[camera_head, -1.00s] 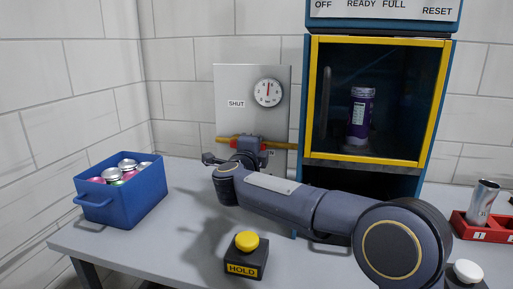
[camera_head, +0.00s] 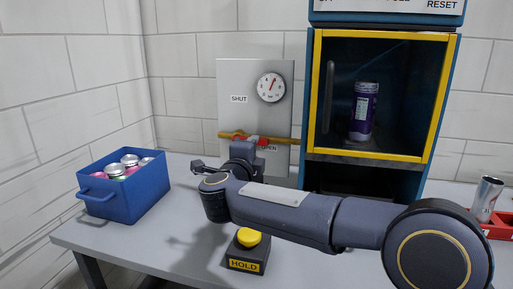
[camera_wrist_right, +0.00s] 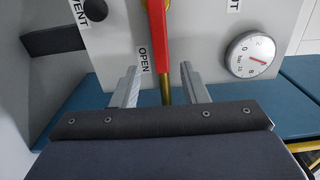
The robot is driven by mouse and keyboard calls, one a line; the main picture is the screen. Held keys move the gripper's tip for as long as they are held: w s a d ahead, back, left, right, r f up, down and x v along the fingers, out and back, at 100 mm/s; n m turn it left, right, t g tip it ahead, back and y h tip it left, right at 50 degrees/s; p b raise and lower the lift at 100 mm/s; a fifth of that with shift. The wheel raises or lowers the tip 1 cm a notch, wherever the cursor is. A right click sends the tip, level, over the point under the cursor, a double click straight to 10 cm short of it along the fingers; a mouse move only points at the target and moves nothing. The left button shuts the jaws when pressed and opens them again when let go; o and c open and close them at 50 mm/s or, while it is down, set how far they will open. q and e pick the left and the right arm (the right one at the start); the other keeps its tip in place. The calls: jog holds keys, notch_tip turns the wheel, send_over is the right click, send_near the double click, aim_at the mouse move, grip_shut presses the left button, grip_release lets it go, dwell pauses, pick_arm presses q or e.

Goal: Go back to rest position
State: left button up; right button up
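My right arm reaches across the head view, with its wrist low in front of a grey valve panel (camera_head: 226,92). The panel carries a round gauge (camera_head: 271,87), a SHUT label, an OPEN label and a red-and-brass valve lever (camera_head: 285,140), which lies roughly horizontal. In the right wrist view, my right gripper (camera_wrist_right: 161,90) is open, its two fingers apart on either side of the lever (camera_wrist_right: 157,35). The fingers appear clear of it, with nothing held; the exact gap in depth is unclear. My left gripper is not in view.
A blue bin (camera_head: 125,197) with several cans stands at the left. A yellow HOLD button (camera_head: 248,238) sits below my right arm. A yellow-framed cabinet (camera_head: 311,100) holds a purple can (camera_head: 362,112).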

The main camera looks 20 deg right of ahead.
jog(key=shift+s+a, duration=0.35)
jog(key=shift+s, duration=0.1)
jog(key=shift+r, duration=0.1)
jog(key=s+r+n+t+y+p, duration=0.3)
jog(key=s+r+n+y+p, duration=0.4)
jog(key=n+y, duration=0.5)
jog(key=s+f+n+g+y+p, duration=0.1)
jog(key=s+f+n+g, duration=0.4)
jog(key=s+f, duration=0.5)
jog(key=s+f+n+g+p, duration=0.4)
jog(key=s+f, duration=0.6)
jog(key=s, duration=0.8)
jog(key=n+g, duration=0.2)
jog(key=g, duration=0.1)
jog(key=shift+s+y, duration=0.2)
jog(key=shift+y, duration=0.2)
jog(key=shift+a, duration=0.1)
jog(key=shift+c, duration=0.4)
